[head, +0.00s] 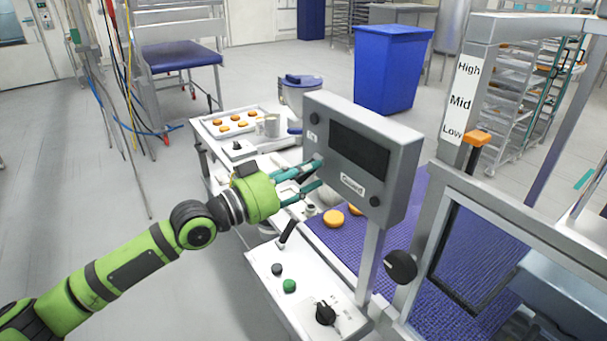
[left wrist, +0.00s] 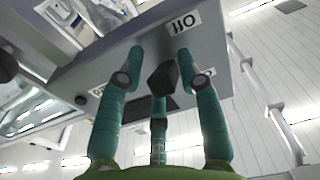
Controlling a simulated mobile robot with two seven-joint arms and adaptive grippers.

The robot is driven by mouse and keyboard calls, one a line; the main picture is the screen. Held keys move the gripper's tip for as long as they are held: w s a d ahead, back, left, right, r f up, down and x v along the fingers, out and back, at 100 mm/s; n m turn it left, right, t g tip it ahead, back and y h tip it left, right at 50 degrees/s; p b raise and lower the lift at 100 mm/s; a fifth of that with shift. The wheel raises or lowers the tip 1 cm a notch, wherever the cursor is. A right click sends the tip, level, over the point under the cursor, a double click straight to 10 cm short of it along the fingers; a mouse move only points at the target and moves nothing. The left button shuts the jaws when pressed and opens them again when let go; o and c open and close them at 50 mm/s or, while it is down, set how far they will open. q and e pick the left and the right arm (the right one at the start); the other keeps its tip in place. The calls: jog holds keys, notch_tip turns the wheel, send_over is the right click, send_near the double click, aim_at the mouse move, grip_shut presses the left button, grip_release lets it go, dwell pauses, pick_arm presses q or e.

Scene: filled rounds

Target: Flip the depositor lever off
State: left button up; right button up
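The grey control box (head: 362,155) stands on a post above the blue conveyor, with a dark screen and black knobs on its front. My left gripper (head: 305,178), with teal fingers, is at the box's left side. In the left wrist view, a black lever or knob (left wrist: 163,78) sits between the spread fingertips (left wrist: 160,75), beside an upside-down label (left wrist: 184,24) that seems to read OFF. The fingers look open around it; contact cannot be told. In the head view the lever is mostly hidden by the fingers. My right gripper is not in view.
A white panel (head: 262,262) with a black handle (head: 287,233), a green button (head: 289,286) and a black knob (head: 326,313) is in front. A metal frame with an orange-tipped handle (head: 478,139) stands right.

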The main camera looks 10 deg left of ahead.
pick_arm(q)
jog(key=shift+w+d, duration=0.15)
jog(key=shift+d, duration=0.05)
jog(key=shift+a, duration=0.2)
jog(key=v, duration=1.2)
jog(key=shift+d, duration=0.2)
jog(key=shift+f, duration=0.1)
